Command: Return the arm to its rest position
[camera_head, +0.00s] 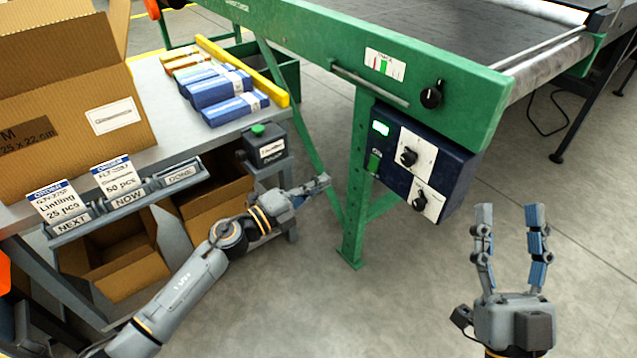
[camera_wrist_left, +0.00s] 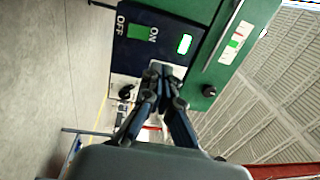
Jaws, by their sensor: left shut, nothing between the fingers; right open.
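My left gripper (camera_head: 318,184) is shut and empty. In the head view it stands in the air between the table and the control box, apart from both as far as I can see. In the left wrist view its fingertips (camera_wrist_left: 163,70) point toward the control box and cover part of its white plate. My right gripper (camera_head: 510,208) is open and empty at the lower right, with its fingers pointing up over bare floor.
A dark blue control box (camera_head: 458,166) hangs on the green conveyor (camera_head: 325,45). The grey table (camera_head: 165,150) carries a cardboard box (camera_head: 80,75), blue bundles (camera_head: 217,88) and card holders. A small black box with a green button (camera_head: 266,148) stands near my left arm.

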